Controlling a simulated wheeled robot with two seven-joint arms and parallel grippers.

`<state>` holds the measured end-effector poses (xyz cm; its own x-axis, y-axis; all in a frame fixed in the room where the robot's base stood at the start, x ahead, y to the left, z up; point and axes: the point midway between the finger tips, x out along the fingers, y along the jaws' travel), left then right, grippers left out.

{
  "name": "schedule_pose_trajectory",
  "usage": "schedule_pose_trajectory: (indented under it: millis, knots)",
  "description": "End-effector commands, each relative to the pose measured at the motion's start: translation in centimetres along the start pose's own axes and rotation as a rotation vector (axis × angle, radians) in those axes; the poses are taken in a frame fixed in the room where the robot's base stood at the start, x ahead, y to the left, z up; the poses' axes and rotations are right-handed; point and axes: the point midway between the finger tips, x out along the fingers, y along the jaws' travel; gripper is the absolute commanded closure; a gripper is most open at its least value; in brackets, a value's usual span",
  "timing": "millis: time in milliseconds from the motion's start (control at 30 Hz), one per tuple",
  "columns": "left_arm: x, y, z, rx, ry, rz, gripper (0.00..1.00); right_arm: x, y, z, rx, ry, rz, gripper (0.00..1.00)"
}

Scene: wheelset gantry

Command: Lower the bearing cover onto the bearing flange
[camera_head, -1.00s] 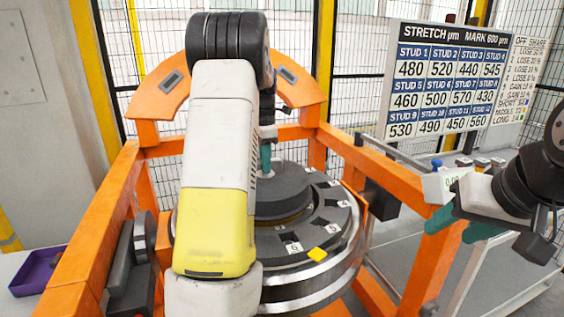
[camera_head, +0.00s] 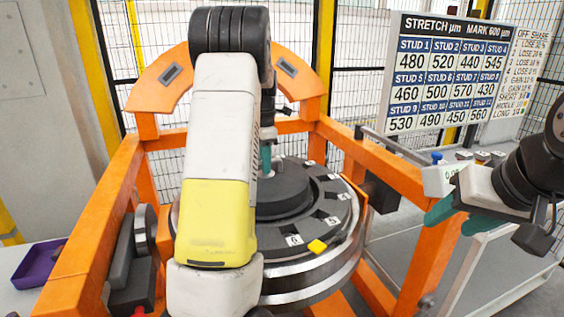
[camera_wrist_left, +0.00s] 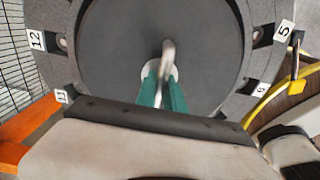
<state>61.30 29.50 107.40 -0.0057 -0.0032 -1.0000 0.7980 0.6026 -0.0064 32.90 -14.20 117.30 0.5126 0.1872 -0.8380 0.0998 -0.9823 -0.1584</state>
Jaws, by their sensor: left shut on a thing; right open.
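The dark grey bearing cover (camera_head: 287,187) is a round disc with an upright handle (camera_wrist_left: 167,62). My left gripper (camera_head: 266,160) is shut on this handle, and its teal fingers also show in the left wrist view (camera_wrist_left: 163,92). The cover sits centrally over the bearing flange (camera_head: 335,212), a dark ring with numbered tags and slots on a shiny metal drum. I cannot tell whether cover and flange touch, as my left arm hides their left side. My right gripper (camera_head: 460,216) is open and empty at the right, away from the flange.
An orange gantry frame (camera_head: 408,185) surrounds the drum. A yellow marker (camera_head: 317,246) sits on the ring's front edge. A purple tray (camera_head: 38,264) is at left.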

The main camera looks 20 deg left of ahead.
Motion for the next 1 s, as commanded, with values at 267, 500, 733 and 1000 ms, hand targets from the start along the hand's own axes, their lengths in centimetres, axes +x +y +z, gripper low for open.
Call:
schedule_pose_trajectory:
  millis: [267,500,733,1000]
  knots:
    - [0.6,0.0,0.0,0.000,0.000,0.000,1.00,0.0,0.0,0.0,0.000,0.000,0.000,0.50]
    - [0.9,0.0,0.0,0.000,-0.001,0.002,0.69,0.0,0.0,0.0,0.000,0.000,0.000,0.50]
    - [0.9,0.0,0.0,0.000,0.000,0.001,0.61,0.0,0.0,0.0,0.000,0.000,0.000,0.50]
    - [-0.6,0.1,0.1,0.001,-0.001,0.003,0.61,0.0,0.0,0.0,0.000,0.000,0.000,0.50]
